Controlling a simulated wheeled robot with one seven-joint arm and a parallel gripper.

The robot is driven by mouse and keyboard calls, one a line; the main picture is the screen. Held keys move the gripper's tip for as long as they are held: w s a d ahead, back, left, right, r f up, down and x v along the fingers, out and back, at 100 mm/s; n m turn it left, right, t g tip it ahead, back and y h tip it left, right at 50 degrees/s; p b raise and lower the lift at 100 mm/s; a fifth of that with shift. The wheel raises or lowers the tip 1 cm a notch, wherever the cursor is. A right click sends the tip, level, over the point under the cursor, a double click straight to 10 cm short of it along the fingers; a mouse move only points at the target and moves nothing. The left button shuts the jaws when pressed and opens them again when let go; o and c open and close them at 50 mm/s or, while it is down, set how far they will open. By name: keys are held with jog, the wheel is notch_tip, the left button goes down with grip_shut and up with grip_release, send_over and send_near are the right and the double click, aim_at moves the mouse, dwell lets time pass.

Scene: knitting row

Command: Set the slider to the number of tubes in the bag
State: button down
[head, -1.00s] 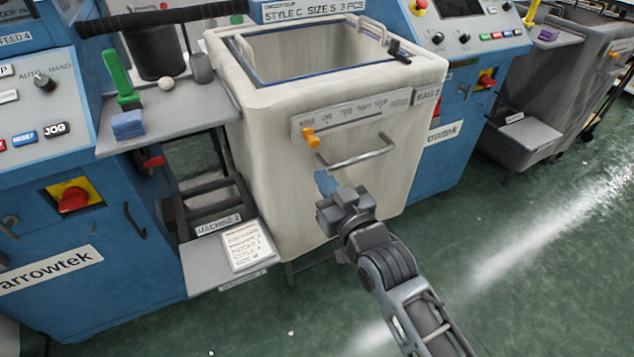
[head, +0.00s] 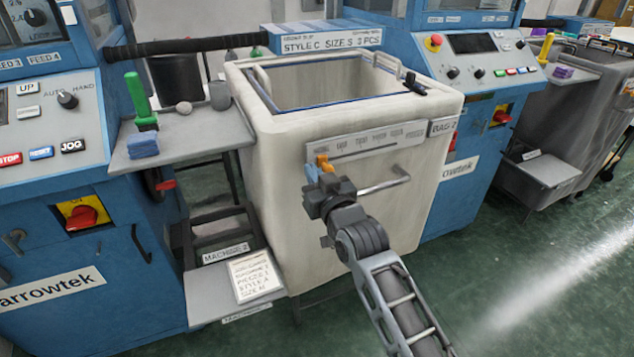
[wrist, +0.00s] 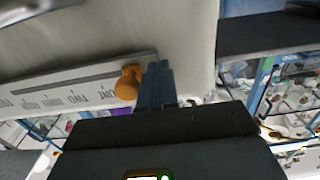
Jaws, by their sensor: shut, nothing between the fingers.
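The cream bag (head: 290,165), labelled BAG 2, stands open-topped at the middle. Its inside floor is hidden, and I see no tubes in it. A pale slider scale (head: 385,137) with number words runs across its front. The orange slider knob (head: 323,160) sits at the scale's left end. In the wrist view the knob (wrist: 127,84) is just past the word ONE, on the side away from TWO. My gripper (head: 312,172) is shut and empty, its blue fingers close against the knob's left side. The wrist view shows the fingers (wrist: 158,84) right beside the knob; contact is unclear.
A metal handle (head: 385,183) sticks out below the scale. A written card (head: 255,277) lies on a low ledge. A sign (head: 325,40) reads STYLE C SIZE S 3 PCS.

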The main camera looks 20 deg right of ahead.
aim_at(361, 152)
jog(key=shift+d+b, duration=0.65)
jog(key=shift+d, duration=0.75)
jog(key=shift+d+b, duration=2.8)
jog(key=shift+b, duration=0.2)
jog(key=shift+d+b, duration=2.4)
jog(key=shift+d, duration=0.9)
jog(key=shift+a, duration=0.15)
jog(key=shift+a+p, duration=0.3)
jog(key=shift+a, duration=0.2)
jog(key=s, duration=0.8)
